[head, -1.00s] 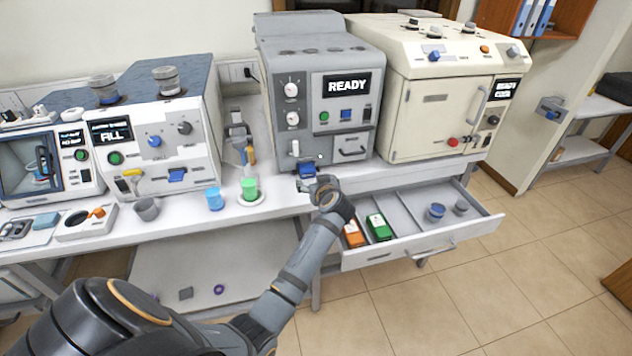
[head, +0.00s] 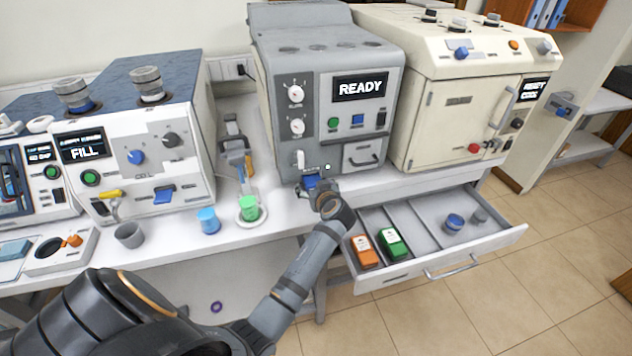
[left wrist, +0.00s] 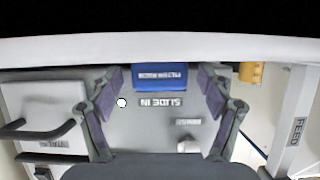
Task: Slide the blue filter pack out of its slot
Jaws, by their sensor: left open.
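The blue filter pack (head: 311,181) sits low on the front of the grey machine (head: 270,100) whose screen reads READY. In the left wrist view the pack (left wrist: 160,77) is a blue block with lettering, above the upside-down words "SLIDE IN". My left gripper (head: 316,190) is at the front of the pack and partly covers it. In the left wrist view its two fingers (left wrist: 161,86) are spread, one on each side of the pack, with gaps between. Contact is not visible. The depth of the pack in its slot is hidden. My right gripper is out of view.
An open drawer (head: 440,262) below right holds an orange box (head: 364,250), a green box (head: 392,243) and small containers. A blue cup (head: 208,221) and a green cup (head: 249,208) stand on the bench to the left. A cream machine (head: 455,115) stands to the right.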

